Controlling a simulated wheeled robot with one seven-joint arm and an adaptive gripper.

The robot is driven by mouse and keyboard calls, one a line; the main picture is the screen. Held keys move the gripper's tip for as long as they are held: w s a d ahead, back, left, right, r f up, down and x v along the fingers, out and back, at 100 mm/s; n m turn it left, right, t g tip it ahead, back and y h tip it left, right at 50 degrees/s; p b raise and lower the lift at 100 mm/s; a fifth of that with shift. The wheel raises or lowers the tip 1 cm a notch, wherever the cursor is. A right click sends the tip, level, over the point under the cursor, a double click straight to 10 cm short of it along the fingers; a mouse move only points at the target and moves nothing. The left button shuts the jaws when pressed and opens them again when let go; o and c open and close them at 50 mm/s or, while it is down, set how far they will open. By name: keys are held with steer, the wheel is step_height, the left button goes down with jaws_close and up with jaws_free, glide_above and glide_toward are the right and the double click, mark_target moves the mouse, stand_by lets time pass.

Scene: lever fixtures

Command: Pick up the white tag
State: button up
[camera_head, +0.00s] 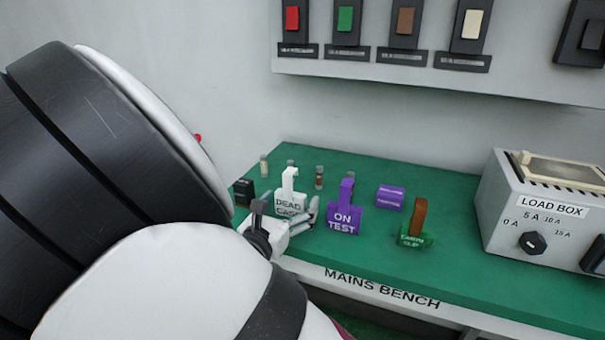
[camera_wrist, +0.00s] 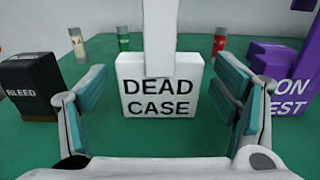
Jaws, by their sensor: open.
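The white tag (camera_head: 290,201) reads "DEAD CASE" and stands upright on the green bench top, with a white post rising from its block. In the wrist view the white tag (camera_wrist: 160,90) is straight ahead, centred between my fingers. My gripper (camera_head: 298,217) is open at the front of the tag; it also shows in the wrist view (camera_wrist: 160,110), one finger to each side. The fingers look apart from the tag's sides. The top of the post is cut off in the wrist view.
A purple "ON TEST" tag (camera_head: 343,219) stands close on the right, a black "BLEED" block (camera_wrist: 32,88) on the left. Several small fuses, including a green one (camera_wrist: 123,39), stand behind. A green clip block (camera_head: 415,233) and the load box (camera_head: 540,215) are further right.

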steer(key=shift+w, duration=0.1)
steer(key=c, duration=1.2)
steer(key=shift+c, duration=0.2)
steer(key=shift+r, duration=0.1)
